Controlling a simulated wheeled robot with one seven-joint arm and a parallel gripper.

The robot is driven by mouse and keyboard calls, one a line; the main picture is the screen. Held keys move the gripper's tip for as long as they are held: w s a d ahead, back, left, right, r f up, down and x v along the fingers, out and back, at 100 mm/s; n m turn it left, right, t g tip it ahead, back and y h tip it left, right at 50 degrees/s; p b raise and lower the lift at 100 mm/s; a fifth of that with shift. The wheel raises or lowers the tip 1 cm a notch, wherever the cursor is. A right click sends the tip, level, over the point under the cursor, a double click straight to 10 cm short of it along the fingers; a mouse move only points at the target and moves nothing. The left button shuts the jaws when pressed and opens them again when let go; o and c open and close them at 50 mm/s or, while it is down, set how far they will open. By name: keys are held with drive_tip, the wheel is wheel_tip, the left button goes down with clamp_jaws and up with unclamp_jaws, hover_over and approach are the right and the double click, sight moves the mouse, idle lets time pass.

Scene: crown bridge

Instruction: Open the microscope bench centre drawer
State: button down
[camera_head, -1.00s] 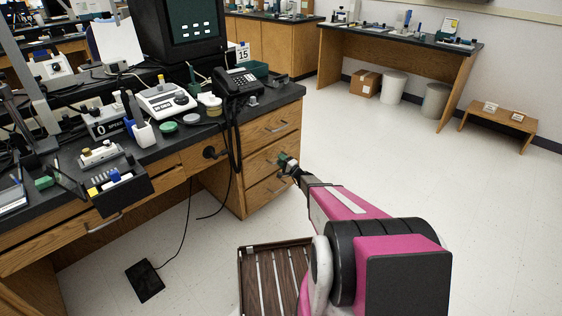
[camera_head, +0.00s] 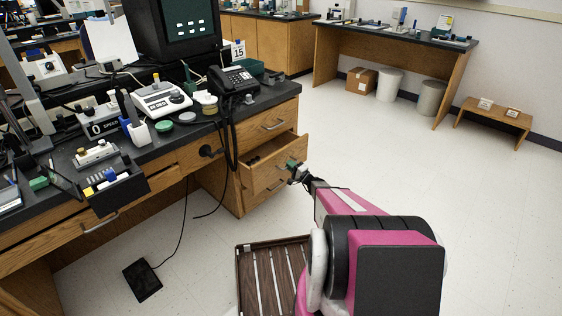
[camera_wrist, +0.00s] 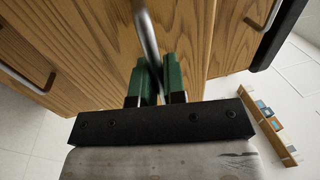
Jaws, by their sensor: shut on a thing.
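The centre drawer (camera_head: 271,171) is the middle of the stacked wooden drawers at the right end of the microscope bench. It stands partly pulled out, and its dark inside shows above the front. My gripper (camera_head: 294,168) is at the drawer front. In the wrist view my gripper (camera_wrist: 158,84) has its green fingers shut on the metal bar handle (camera_wrist: 147,35) of the drawer. The wood front (camera_wrist: 95,45) fills much of that view. The handle's lower end is hidden between the fingers.
The top drawer (camera_head: 271,124) is closed above it, with a bar handle. A black telephone (camera_head: 232,80) stands on the benchtop, its dark cord hanging beside the drawers. A slatted wooden tray (camera_head: 268,280) is below, near my arm.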

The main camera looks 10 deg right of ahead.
drive_tip(key=v, duration=0.3)
drive_tip(key=r+v, duration=0.1)
drive_tip(key=v, duration=0.1)
drive_tip(key=c, duration=1.2)
unclamp_jaws()
drive_tip(key=v, duration=1)
drive_tip(key=shift+s+d+f, duration=0.15)
drive_tip(key=shift+s+d, duration=0.1)
drive_tip(key=shift+d, duration=0.05)
